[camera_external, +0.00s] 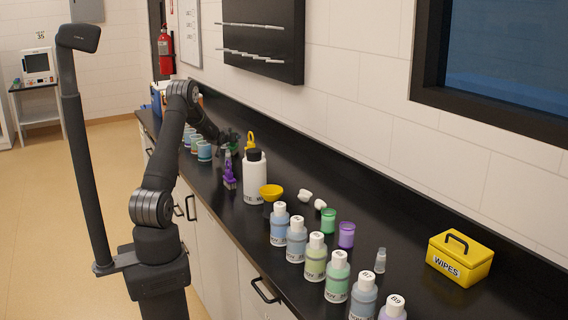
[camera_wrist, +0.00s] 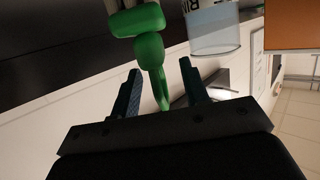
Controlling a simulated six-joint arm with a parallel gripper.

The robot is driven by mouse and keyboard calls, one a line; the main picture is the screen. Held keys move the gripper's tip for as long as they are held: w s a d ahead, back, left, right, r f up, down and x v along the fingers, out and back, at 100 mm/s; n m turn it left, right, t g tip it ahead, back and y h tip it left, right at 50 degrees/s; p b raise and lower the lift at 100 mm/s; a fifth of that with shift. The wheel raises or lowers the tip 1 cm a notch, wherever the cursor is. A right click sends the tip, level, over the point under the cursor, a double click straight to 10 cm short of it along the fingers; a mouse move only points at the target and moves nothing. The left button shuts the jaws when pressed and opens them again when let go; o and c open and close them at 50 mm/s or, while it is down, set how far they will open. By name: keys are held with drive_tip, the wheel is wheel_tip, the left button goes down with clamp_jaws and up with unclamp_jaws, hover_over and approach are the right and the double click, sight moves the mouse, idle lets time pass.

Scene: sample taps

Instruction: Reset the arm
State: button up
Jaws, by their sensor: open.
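My gripper (camera_external: 228,138) is at the far part of the black counter in the external view, partly hidden by my own arm and the things around it. In the wrist view, my gripper (camera_wrist: 160,92) shows two dark fingers spread apart. A green object (camera_wrist: 150,50) with rounded parts and a narrow end shows ahead and between the fingers. I cannot tell whether the fingers touch it. A green thing (camera_external: 234,147) also shows close to my gripper in the external view.
A white bottle (camera_external: 255,180), a purple tap-like item (camera_external: 229,172) and a yellow funnel (camera_external: 271,192) stand near my gripper. Several capped sample bottles (camera_external: 316,258) line the counter's front edge. A yellow wipes box (camera_external: 460,258) stands at the right. Several small cups (camera_external: 204,151) stand at the far left.

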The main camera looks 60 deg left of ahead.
drive_tip(key=shift+s+d+f, duration=0.15)
drive_tip(key=shift+f, duration=0.7)
drive_tip(key=v, duration=1.1)
drive_tip(key=x, duration=1.1)
drive_tip(key=shift+w+a+r, duration=0.25)
drive_tip(key=shift+r, duration=0.15)
wheel_tip(320, 180, up, 4)
drive_tip(key=shift+d+f, duration=0.1)
drive_tip(key=shift+f, duration=0.15)
drive_tip(key=w+d+r, duration=0.3)
drive_tip(key=d+r, duration=0.4)
drive_tip(key=d, duration=0.4)
drive_tip(key=s+d+f+m+t+h, duration=0.1)
drive_tip(key=s+d+m+t+h, duration=0.2)
drive_tip(key=s+d, duration=0.3)
drive_tip(key=shift+d+m+h, duration=0.3)
drive_tip(key=shift+m+h, duration=0.3)
drive_tip(key=shift+h, duration=0.1)
drive_tip(key=shift+w+f, duration=0.1)
